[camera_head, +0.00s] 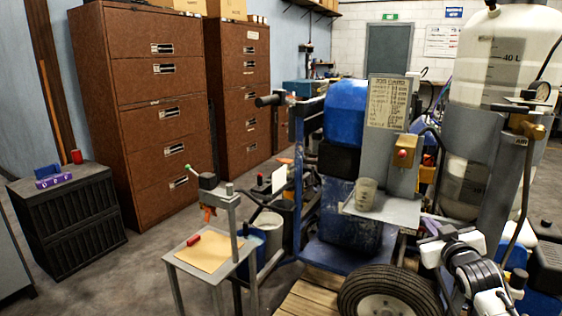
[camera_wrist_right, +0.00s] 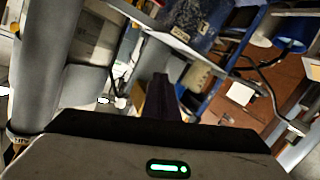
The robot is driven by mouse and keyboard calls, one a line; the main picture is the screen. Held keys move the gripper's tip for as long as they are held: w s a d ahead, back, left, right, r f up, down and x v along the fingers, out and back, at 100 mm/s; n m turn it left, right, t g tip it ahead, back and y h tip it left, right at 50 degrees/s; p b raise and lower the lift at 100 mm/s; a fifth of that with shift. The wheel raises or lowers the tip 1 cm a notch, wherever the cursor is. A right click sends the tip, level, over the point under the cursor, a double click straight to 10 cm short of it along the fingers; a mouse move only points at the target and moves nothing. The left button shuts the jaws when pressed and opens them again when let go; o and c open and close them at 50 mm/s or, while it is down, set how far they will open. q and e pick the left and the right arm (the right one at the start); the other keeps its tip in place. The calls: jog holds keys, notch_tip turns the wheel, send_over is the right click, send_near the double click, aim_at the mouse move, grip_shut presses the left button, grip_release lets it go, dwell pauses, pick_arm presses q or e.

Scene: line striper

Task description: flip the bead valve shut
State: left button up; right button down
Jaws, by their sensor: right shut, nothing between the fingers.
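The line striper (camera_head: 345,220) stands right of centre in the head view, with a blue body and a large white tank (camera_head: 478,175) marked 40 L behind it. I cannot tell for sure which part is the bead valve. A brass fitting (camera_head: 530,127) sits on a grey post labelled AIR beside the tank. A brass-coloured box with a red button (camera_head: 404,152) is on the grey panel. My right gripper (camera_head: 430,228) is low at the right, near the machine's side; its shut, empty fingers show in the wrist view (camera_wrist_right: 160,98). My left gripper is out of view.
A small table (camera_head: 210,262) with a tan sheet and a red item stands left of the machine. Brown cabinets (camera_head: 150,110) and a black crate (camera_head: 75,220) are at the left. A wheel (camera_head: 388,295) is in front. Clear floor lies at the left.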

jog(key=s+a+f+g+y, duration=0.1)
jog(key=s+a+f, duration=0.35)
jog(key=f, duration=0.35)
jog(key=s+a+f+g+y, duration=0.1)
jog(key=s+a+f, duration=0.3)
jog(key=s+f, duration=0.3)
jog(key=s+a+f+g+y, duration=0.1)
jog(key=s+a+f, duration=0.3)
jog(key=s, duration=0.6)
jog(key=s+a+f+g+y, duration=0.1)
jog(key=s+a+f, duration=0.4)
jog(key=s, duration=0.6)
jog(key=s+a+f+g, duration=0.3)
jog(key=s+a+f, duration=0.2)
jog(key=s, duration=0.6)
notch_tip(320, 180, down, 3)
jog(key=shift+s+r+y, duration=0.15)
jog(key=shift+y, duration=0.25)
